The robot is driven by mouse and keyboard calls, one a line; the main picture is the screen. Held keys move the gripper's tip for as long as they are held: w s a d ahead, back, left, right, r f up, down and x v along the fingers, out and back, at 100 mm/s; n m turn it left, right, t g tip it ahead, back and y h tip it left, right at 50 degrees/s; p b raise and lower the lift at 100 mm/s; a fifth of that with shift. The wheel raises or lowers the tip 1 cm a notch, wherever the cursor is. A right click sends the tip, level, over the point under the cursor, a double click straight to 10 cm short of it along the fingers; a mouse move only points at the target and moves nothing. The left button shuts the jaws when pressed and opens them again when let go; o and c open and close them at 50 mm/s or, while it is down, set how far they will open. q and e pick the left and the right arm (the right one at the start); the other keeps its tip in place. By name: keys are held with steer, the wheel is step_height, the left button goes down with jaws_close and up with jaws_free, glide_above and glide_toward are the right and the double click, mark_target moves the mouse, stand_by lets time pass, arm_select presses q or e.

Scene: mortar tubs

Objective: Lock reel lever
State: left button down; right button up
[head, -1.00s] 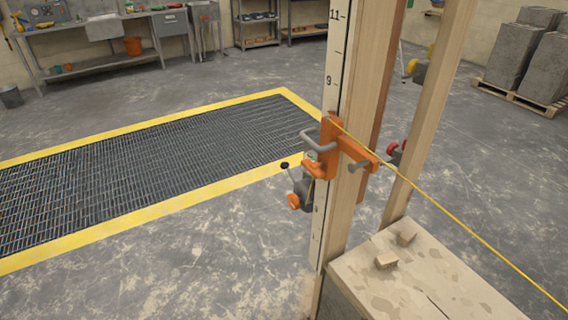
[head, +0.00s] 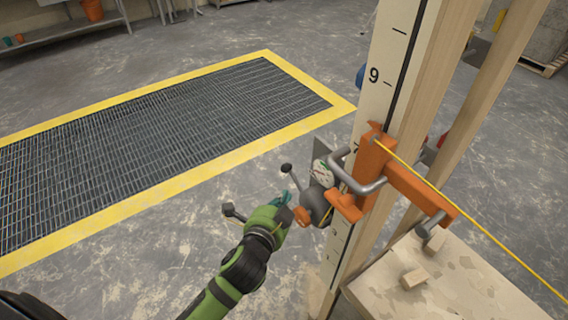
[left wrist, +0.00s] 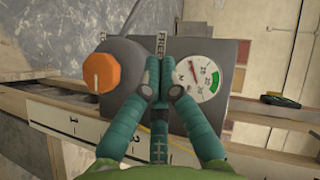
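The reel (head: 318,202) is a grey unit on the side of the upright profile post, with a dial (head: 321,173), an orange knob (head: 301,216) and a thin lever with a black ball end (head: 287,168). My left gripper (head: 287,200) is just left of the reel, below the ball. In the left wrist view its teal fingers (left wrist: 160,68) are drawn together over the reel face, between the orange knob (left wrist: 101,72) and the dial (left wrist: 196,78), at a label reading FREE (left wrist: 161,44). The lever is not distinguishable there; nothing shows between the fingers. My right gripper is out of view.
An orange clamp (head: 375,175) with a grey handle grips the post (head: 395,90) beside the reel, and a yellow line runs from it to the lower right. A board (head: 450,280) with small blocks stands at right. A yellow-edged floor grate (head: 180,140) lies at left.

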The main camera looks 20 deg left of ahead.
arm_select(q)
steer(key=a+p+x, duration=0.1)
steer(key=a+x, duration=0.1)
steer(key=x, duration=1)
steer(key=shift+w+a+f, duration=0.25)
steer(key=shift+a+f, duration=0.1)
steer(key=shift+w+a+f+p, duration=0.1)
steer(key=shift+a+p, duration=0.05)
steer(key=shift+p, duration=0.55)
steer(key=shift+a+n+g, duration=0.1)
steer(key=shift+n+g, duration=0.2)
